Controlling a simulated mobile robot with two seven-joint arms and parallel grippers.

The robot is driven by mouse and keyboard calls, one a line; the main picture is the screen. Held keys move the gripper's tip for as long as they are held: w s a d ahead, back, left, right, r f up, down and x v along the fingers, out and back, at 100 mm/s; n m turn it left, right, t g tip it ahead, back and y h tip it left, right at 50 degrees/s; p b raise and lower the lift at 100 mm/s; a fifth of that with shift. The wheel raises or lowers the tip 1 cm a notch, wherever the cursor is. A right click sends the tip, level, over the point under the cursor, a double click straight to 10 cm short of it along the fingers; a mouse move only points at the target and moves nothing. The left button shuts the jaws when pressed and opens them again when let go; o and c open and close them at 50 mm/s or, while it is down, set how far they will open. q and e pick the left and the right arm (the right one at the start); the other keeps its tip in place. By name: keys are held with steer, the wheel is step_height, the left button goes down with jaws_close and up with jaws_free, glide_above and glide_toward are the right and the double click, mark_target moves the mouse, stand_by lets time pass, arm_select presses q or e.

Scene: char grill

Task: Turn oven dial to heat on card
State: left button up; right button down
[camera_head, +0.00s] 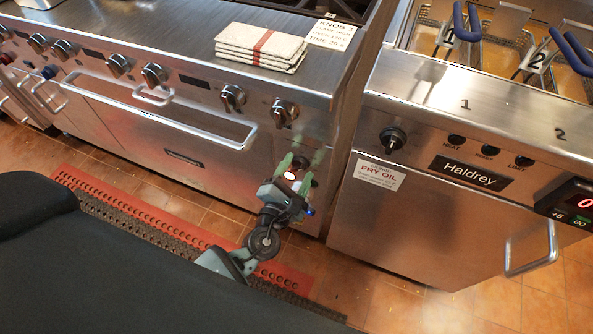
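My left gripper (296,171) reaches up from the lower middle to the right end of the steel range front. Its two green fingers stand apart, around or just in front of a small dark dial (301,161). The gripper partly hides this dial, and I cannot tell whether the fingers touch it. A white card (330,34) on the range top reads "KNOB 1", with smaller lines for oven and time that are hard to read. A row of other dials runs along the front, the nearest being a steel one (285,111) above the gripper. My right gripper is not in view.
Folded towels (262,47) lie on the range top. The oven door handle (165,106) sticks out left of my gripper. A fryer (440,215) with its own black dial (393,138) stands close on the right. A red mat (140,205) lies on the tiled floor.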

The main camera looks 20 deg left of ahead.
arm_select(q)
steer(key=s, duration=0.8)
steer(key=shift+w+a, duration=0.1)
stand_by(0.6)
